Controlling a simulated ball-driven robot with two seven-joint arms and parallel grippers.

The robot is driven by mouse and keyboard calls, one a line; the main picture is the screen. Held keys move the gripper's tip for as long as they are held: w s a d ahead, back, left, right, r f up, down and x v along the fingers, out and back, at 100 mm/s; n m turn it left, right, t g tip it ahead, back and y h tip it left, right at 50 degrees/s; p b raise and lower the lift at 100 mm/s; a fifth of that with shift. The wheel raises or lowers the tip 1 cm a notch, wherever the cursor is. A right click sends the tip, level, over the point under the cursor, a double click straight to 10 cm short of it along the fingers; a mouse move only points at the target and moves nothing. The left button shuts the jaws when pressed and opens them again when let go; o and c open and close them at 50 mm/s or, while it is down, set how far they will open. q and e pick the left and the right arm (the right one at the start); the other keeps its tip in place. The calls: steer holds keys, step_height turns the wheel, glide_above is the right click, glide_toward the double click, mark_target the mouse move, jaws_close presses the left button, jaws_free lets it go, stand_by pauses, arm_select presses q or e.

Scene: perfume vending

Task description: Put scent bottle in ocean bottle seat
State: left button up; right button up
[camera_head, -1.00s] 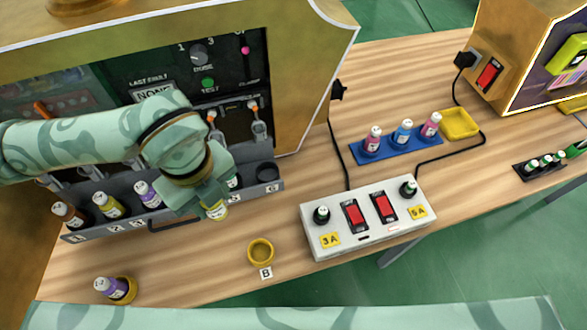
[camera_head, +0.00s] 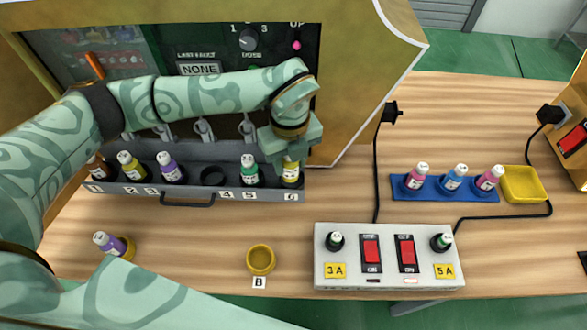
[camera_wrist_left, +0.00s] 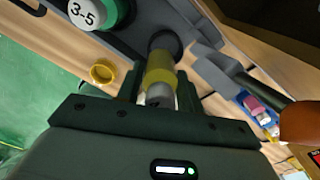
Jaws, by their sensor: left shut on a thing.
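A scent bottle with a yellow body (camera_head: 291,172) is in my left gripper (camera_head: 290,158), at the right-end seat of the grey bottle rack (camera_head: 240,197), marked 6. In the left wrist view the same bottle (camera_wrist_left: 160,72) is between the shut fingers (camera_wrist_left: 158,98), its far end at the dark round seat (camera_wrist_left: 166,42). I cannot tell whether it rests fully in it. No seat label reading ocean is legible. My right gripper is out of view.
The rack holds orange (camera_head: 98,168), yellow (camera_head: 131,165), purple (camera_head: 171,168) and green (camera_head: 250,171) bottles; seat 4 (camera_head: 212,175) is empty. A purple bottle (camera_head: 110,243) leans in a yellow ring at front left. Ring B (camera_head: 261,259) is empty. A white switch box (camera_head: 388,256) stands right.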

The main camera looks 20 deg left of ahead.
mark_target(292, 170)
arm_select(q)
steer(key=shift+w+f, duration=0.2)
steer(key=shift+f, duration=0.05)
steer(key=f, duration=0.1)
steer(key=f+b, duration=0.1)
steer(key=f, duration=0.1)
steer(key=shift+w+f, duration=0.3)
steer(key=shift+f, duration=0.1)
steer(key=shift+r, duration=0.1)
steer(key=o, duration=1)
steer(key=shift+o, duration=0.2)
